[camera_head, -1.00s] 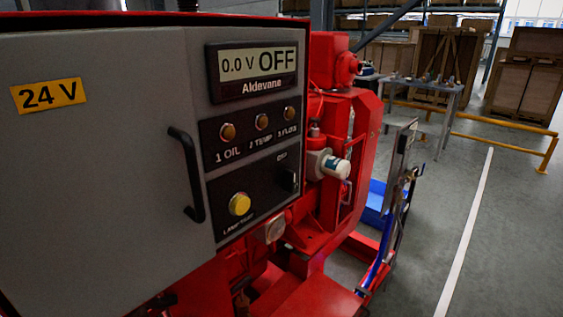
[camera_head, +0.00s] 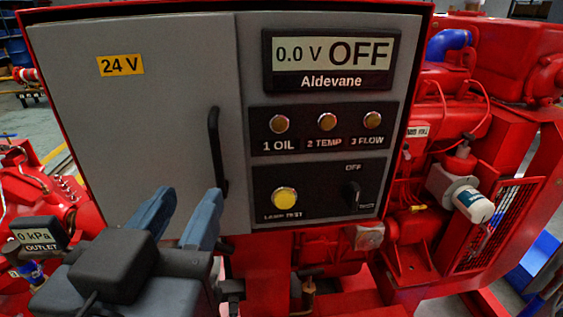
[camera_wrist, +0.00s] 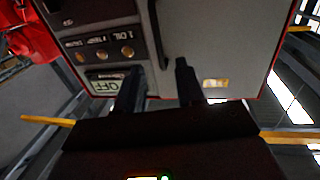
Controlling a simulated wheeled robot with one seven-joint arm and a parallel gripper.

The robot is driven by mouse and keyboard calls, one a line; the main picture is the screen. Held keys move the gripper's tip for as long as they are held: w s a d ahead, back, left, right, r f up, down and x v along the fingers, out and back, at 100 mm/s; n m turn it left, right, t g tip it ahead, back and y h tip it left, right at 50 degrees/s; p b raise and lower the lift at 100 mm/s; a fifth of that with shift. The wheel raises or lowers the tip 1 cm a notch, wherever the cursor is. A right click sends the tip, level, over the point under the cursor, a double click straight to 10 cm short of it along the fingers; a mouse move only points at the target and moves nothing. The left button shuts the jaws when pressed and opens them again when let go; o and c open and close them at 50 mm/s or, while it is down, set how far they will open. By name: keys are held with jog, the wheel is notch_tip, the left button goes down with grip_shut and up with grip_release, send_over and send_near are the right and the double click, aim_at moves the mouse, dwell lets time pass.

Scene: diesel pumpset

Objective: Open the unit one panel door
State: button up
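The unit one panel is a grey box in a red frame, marked 24 V. Its plain grey door (camera_head: 150,120) on the left lies flush and shut. A black vertical bar handle (camera_head: 215,150) stands on the door's right side; it also shows in the wrist view (camera_wrist: 156,35), turned upside down. My gripper (camera_head: 191,195) is open, its two blue fingers apart in front of the door's lower part, just left of the handle. In the wrist view my gripper (camera_wrist: 159,68) has the handle's end lined up between its fingers; I cannot tell whether they touch it.
Right of the door are a display (camera_head: 331,60) reading 0.0 V OFF, three lamps, a yellow lamp-test button (camera_head: 285,198) and a black switch (camera_head: 351,195). Red pump parts stand at right. An outlet gauge (camera_head: 38,235) reading 0 kPa is at lower left.

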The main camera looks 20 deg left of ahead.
aim_at(215, 156)
jog(key=p+x, duration=0.1)
jog(key=x, duration=0.3)
jog(key=p+x, duration=0.1)
jog(key=x, duration=0.2)
jog(key=shift+w+r, duration=0.2)
jog(key=shift+w, duration=0.2)
grip_shut()
dwell(0.4)
